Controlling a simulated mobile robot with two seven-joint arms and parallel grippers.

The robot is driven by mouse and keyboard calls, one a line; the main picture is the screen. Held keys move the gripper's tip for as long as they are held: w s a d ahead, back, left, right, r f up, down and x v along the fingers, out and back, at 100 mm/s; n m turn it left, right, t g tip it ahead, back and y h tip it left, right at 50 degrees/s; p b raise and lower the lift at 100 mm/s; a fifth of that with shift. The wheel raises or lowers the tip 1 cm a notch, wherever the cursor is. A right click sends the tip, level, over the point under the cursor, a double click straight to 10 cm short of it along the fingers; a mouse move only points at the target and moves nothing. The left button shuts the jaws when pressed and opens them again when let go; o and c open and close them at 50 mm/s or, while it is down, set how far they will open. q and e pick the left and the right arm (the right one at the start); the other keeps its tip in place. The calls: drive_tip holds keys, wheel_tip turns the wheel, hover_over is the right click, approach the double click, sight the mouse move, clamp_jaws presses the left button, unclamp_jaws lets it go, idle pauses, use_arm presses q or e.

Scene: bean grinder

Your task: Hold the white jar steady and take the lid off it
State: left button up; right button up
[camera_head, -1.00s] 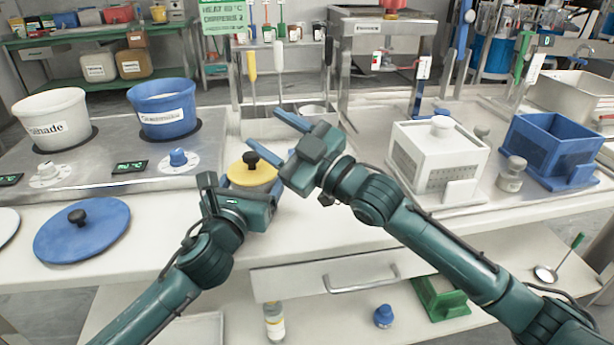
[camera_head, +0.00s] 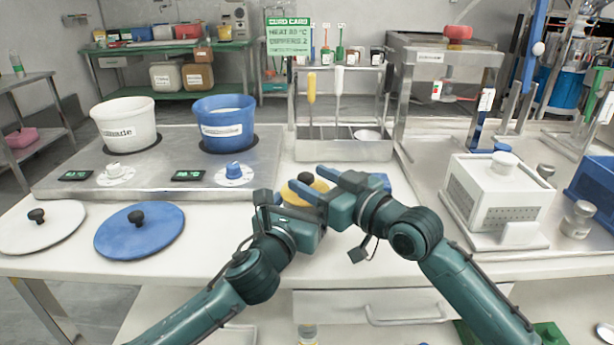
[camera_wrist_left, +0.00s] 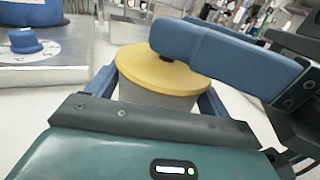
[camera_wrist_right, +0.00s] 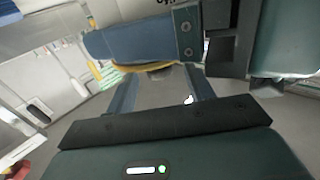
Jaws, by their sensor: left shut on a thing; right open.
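The white jar (camera_wrist_left: 150,97) stands on the counter, its pale side showing in the left wrist view. Its yellow lid (camera_wrist_left: 160,72) is on it, with a dark knob (camera_head: 305,178) on top. My left gripper (camera_head: 304,200) is shut on the jar, its blue fingers on either side of the body. My right gripper (camera_head: 318,181) is open at the lid, with blue fingers near the knob. A right finger covers part of the lid and knob in the left wrist view. In the right wrist view, only a yellow edge (camera_wrist_right: 145,68) of the lid shows.
A blue lid (camera_head: 140,232) and a white lid (camera_head: 40,228) lie left of the arms. The hot plate (camera_head: 175,165) carries two pots behind them. A utensil rack (camera_head: 345,150) stands behind the jar, and a white box (camera_head: 500,195) stands to the right.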

sight(306, 175)
drive_tip(key=shift+x, duration=1.25)
drive_tip(key=shift+c, duration=0.3)
use_arm(q)
drive_tip(key=shift+f, duration=0.1)
use_arm(e)
clamp_jaws()
drive_tip(key=shift+r, duration=0.2)
drive_tip(key=shift+r, duration=0.95)
